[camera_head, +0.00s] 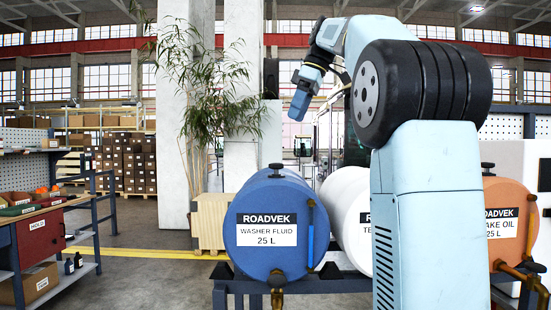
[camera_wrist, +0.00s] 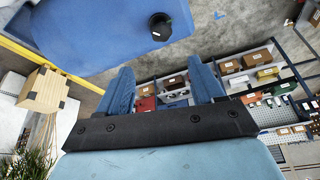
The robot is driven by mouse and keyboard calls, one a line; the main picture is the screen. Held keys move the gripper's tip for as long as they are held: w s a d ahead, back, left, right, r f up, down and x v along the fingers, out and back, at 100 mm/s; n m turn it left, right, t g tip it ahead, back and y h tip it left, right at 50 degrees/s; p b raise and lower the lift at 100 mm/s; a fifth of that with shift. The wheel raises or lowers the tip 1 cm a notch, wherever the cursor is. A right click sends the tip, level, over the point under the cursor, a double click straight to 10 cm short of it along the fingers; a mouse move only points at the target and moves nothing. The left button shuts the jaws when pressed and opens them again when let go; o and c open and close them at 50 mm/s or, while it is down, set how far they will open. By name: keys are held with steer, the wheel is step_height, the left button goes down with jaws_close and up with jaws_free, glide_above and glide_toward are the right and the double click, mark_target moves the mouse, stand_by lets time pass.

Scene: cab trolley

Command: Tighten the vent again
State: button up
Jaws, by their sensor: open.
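A blue drum (camera_head: 268,205) labelled "WASHER FLUID 25 L" lies on a dark rack, with a black vent cap (camera_head: 276,170) on its top. In the wrist view the same cap (camera_wrist: 160,27) shows as a black knob on the blue drum (camera_wrist: 95,30). I cannot tell whether it is loose. My gripper (camera_head: 302,100) is in the air above and right of the blue drum in the head view. In the wrist view its two blue fingers (camera_wrist: 164,88) are spread apart with nothing between them, and the cap lies beyond them.
A white drum (camera_head: 346,215) stands partly behind my arm; its top fitting is hidden. An orange drum (camera_head: 508,200) with a black cap (camera_head: 487,168) is at right. Brass taps and a blue sight tube (camera_head: 311,235) stick out in front. A plant (camera_head: 210,90) stands behind.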

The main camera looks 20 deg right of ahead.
mark_target(276, 168)
steer(key=x, duration=1.3)
steer(key=shift+a+f, duration=0.1)
steer(key=shift+f, duration=0.15)
steer(key=c, duration=1.1)
steer(key=shift+o, duration=0.2)
steer(key=shift+a, duration=0.1)
